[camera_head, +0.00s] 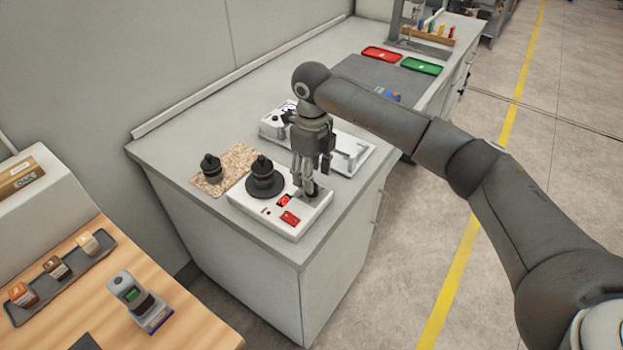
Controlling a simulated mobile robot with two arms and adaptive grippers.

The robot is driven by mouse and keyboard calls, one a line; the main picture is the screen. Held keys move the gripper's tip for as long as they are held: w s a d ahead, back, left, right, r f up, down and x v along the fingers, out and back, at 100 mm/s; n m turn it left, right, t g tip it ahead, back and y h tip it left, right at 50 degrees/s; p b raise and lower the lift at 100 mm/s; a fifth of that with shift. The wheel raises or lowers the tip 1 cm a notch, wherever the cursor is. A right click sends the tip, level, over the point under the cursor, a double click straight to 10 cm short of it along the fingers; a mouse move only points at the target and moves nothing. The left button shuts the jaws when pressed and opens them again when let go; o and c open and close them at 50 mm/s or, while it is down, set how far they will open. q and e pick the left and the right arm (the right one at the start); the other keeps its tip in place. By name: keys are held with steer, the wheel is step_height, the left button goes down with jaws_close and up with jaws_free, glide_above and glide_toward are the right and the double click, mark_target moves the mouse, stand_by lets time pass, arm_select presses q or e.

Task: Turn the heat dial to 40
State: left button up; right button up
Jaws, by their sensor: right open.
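A white hot plate unit (268,221) sits near the front corner of the grey bench. On it are a round black plate with a black lidded pot (262,171), a small red lit display (284,201) and a red switch (290,218). My right gripper (309,192) points straight down over the right end of the unit, fingers open, low at a small dark knob that looks like the heat dial. The fingers mostly hide the dial, and I cannot tell whether they touch it. The display's number is too small to read. My left gripper is not in view.
A second black pot (211,168) stands on a speckled board (238,158) to the left. A white machine (275,124) on a tray is just behind my gripper. Red (382,54) and green (421,65) trays lie farther back. A wooden table (195,325) is at the lower left.

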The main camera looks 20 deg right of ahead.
steer(key=shift+f+p, duration=0.4)
steer(key=shift+f, duration=1.6)
steer(key=c, duration=1.1)
steer(key=shift+o, duration=0.2)
